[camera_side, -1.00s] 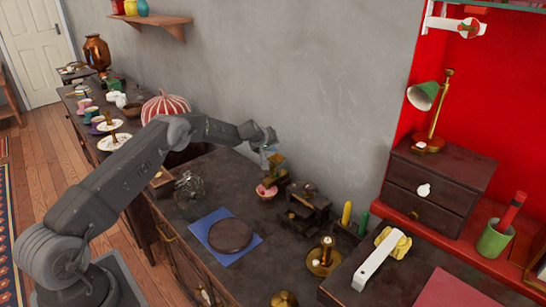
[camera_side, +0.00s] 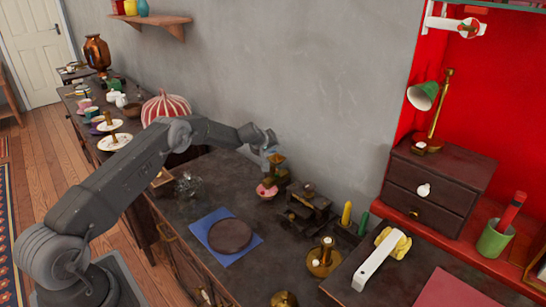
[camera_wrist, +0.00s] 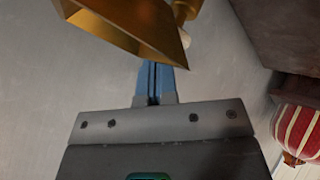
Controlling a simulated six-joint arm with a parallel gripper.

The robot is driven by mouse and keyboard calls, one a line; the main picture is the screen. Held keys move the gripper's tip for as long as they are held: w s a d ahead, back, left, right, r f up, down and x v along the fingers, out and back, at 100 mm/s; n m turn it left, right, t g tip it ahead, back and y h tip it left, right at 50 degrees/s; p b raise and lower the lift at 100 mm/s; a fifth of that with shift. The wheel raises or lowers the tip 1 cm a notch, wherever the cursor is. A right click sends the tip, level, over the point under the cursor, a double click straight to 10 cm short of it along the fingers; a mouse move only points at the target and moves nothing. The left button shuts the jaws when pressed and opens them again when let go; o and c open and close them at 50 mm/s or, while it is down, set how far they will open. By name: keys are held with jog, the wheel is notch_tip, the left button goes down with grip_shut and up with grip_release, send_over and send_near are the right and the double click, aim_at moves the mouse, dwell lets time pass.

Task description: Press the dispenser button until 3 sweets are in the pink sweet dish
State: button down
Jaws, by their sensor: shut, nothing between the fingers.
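The sweet dispenser (camera_side: 280,175) stands on the dark counter near the grey wall, with a brass-coloured hopper at its top. The brass hopper (camera_wrist: 125,25) is large in the wrist view, just beyond my fingers. The pink sweet dish (camera_side: 266,191) sits at the foot of the dispenser, on its left side. Its contents are too small to count. My gripper (camera_side: 273,157) is at the top of the dispenser. Its blue fingertips (camera_wrist: 154,72) are shut and empty, close to the hopper; I cannot tell whether they touch. The button is not clearly visible.
A dark stepped stand (camera_side: 308,203) is right of the dispenser. A dark round plate (camera_side: 230,236) lies on a blue cloth in front. A glass ornament (camera_side: 187,184) is to the left. A red-and-white striped object (camera_side: 165,107) stands behind my arm.

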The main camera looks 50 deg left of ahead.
jog(key=shift+f, duration=1.05)
dwell(0.8)
jog(key=shift+r, duration=1.4)
jog(key=shift+r, duration=0.1)
jog(key=shift+r, duration=2.4)
